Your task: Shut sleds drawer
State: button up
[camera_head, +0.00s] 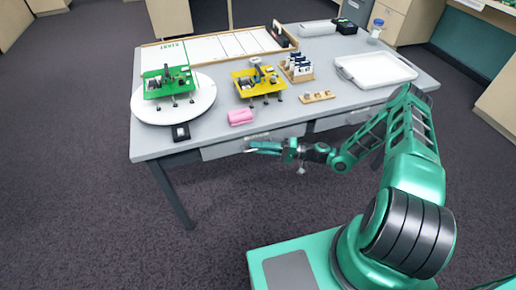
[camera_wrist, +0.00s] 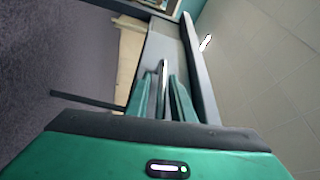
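The grey table has a left drawer (camera_head: 222,149) under its top, with a bar handle near the drawer's right part. My gripper (camera_head: 264,148) is at this drawer's front, just below the table edge. In the wrist view, the silvery handle (camera_wrist: 162,86) stands between the two green fingers of my gripper (camera_wrist: 160,84), with gaps seen beside it. The fingers look open around the handle. A second drawer (camera_head: 346,119) sits to the right. I cannot read a drawer label, nor tell how far the left drawer stands out.
On the table (camera_head: 300,116) are a green sled-like model (camera_head: 155,86) on a white turntable (camera_head: 142,106), a yellow model (camera_head: 258,90), a pink block (camera_head: 240,117) and a white tray (camera_head: 376,71). The carpet (camera_head: 110,225) in front of the table's left part is clear.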

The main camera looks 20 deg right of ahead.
dwell(0.8)
jog(key=v, duration=1)
jog(key=shift+d, duration=0.35)
jog(key=shift+f, duration=0.1)
